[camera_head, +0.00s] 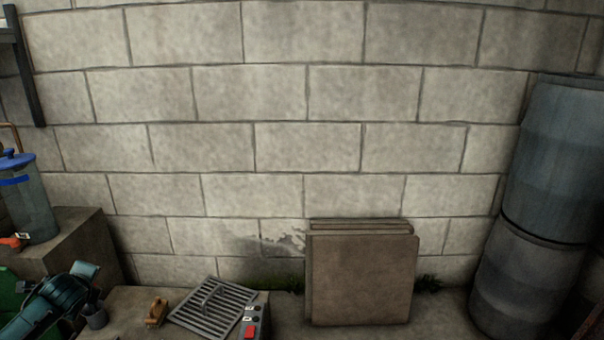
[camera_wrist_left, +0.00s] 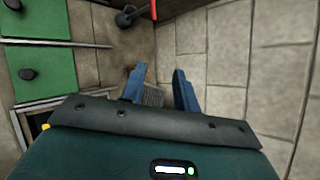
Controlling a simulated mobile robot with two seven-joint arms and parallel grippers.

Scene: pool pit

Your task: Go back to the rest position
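My left gripper (camera_wrist_left: 160,86) shows in the left wrist view. Its two blue fingers stand apart, with a clear gap and nothing held between them. A small grey gridded surface shows behind the gap, farther off. I cannot make out the left gripper's fingers in the head view. My right gripper is in neither view.
A metal grate (camera_head: 212,306) lies on a low ledge beside a small box with a red switch (camera_head: 251,325). Brown boards (camera_head: 360,280) lean on the block wall. Grey barrels (camera_head: 548,170) stand right, a blue-lidded canister (camera_head: 32,205) left. Green panels (camera_wrist_left: 47,75) show in the wrist view.

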